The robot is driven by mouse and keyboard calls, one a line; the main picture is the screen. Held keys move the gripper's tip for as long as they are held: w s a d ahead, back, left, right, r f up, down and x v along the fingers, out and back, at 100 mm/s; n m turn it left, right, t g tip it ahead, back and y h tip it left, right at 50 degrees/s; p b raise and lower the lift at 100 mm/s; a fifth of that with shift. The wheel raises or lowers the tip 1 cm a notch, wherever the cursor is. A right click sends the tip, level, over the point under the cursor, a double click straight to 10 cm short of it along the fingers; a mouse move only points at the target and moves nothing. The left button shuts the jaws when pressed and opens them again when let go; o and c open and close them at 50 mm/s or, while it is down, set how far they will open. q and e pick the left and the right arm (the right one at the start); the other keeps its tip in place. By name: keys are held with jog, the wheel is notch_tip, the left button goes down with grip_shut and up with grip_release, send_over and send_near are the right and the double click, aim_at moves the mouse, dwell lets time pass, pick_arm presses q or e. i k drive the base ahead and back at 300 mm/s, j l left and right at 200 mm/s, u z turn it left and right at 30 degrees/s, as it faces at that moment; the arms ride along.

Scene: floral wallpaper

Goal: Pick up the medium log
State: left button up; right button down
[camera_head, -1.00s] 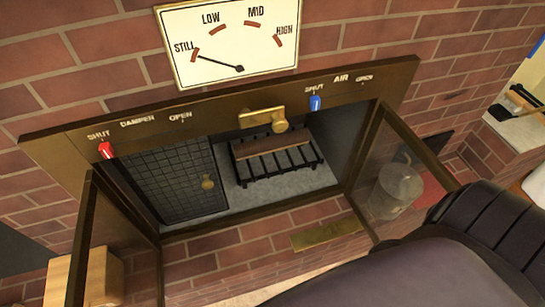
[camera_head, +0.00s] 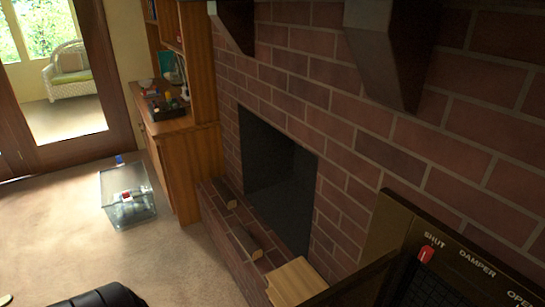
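Two dark brown logs lie on the brick hearth ledge in front of a dark fireplace opening (camera_head: 275,180). One log (camera_head: 225,192) is farther away, and a longer-looking one (camera_head: 244,243) is nearer. I cannot tell for certain which is the medium log. Neither gripper is in view; only a black part of my own arm shows at the bottom left edge. Nothing touches the logs.
A pale wooden block (camera_head: 294,282) stands at the ledge's near end. The stove panel with its red damper knob (camera_head: 426,254) is at the lower right. A glass box (camera_head: 127,197) sits on the carpet, beside a wooden cabinet (camera_head: 190,165).

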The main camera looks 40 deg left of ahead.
aim_at(230, 202)
jog(key=u, duration=1.8)
jog(key=k+z, duration=0.15)
jog(key=k, duration=0.5)
jog(key=k+l+z, duration=0.15)
jog(key=k, duration=0.45)
jog(key=i+j+z, duration=0.3)
jog(key=z, duration=0.15)
jog(key=i+j+z, duration=0.4)
jog(key=i+j, duration=0.2)
jog(key=j, duration=0.2)
jog(key=i+j, duration=0.15)
jog(key=j, duration=0.2)
jog(key=i+j, duration=0.2)
jog(key=j, duration=0.2)
jog(key=i+j, duration=0.15)
jog(key=j, duration=0.25)
jog(key=i+j, duration=0.2)
jog(key=j, duration=0.15)
jog(key=i+j, duration=0.2)
jog(key=j, duration=0.2)
jog(key=i+j, duration=0.15)
jog(key=j, duration=0.25)
